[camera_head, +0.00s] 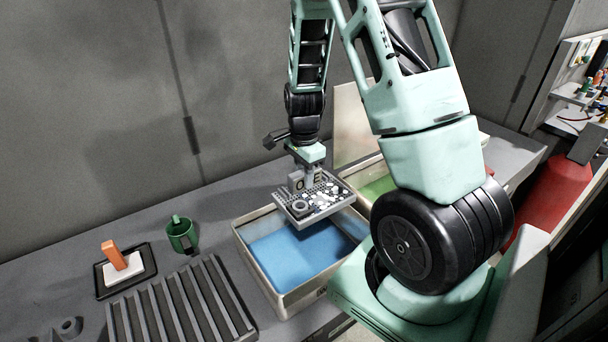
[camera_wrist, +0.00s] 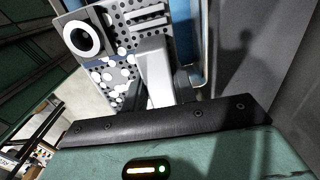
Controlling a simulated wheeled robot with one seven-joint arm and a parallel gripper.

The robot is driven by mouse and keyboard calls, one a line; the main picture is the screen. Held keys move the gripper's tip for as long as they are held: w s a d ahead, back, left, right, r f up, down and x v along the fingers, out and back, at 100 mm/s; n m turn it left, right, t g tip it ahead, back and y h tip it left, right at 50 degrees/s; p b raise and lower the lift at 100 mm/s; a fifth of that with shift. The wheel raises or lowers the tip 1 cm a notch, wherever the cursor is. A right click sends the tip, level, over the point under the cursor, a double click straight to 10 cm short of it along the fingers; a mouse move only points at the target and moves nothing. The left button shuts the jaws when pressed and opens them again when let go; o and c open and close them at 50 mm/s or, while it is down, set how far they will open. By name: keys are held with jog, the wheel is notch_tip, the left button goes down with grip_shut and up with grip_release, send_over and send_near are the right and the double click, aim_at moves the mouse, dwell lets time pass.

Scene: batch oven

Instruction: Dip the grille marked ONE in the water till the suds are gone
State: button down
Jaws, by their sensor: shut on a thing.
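The water (camera_head: 290,248) is blue and fills a beige tub (camera_head: 262,280). In the wrist view the grille (camera_wrist: 118,48) shows holes, a white-centred ring and white suds patches, with the pale handle rising to my gripper.
A second tub with green liquid (camera_head: 378,188) stands right of the water tub, partly behind my arm. A slatted rack (camera_head: 180,310), a green cup (camera_head: 181,236) and an orange-handled brush on a black tray (camera_head: 101,283) lie to the left. A grey wall stands behind.

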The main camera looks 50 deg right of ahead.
notch_tip(320, 180, down, 15)
jog(key=b, duration=1.1)
dwell(0.4)
jog(key=shift+r, duration=0.2)
dwell(2.2)
notch_tip(320, 180, up, 16)
jog(key=p, duration=1.3)
jog(key=shift+f+p, duration=0.1)
jog(key=shift+p, duration=0.3)
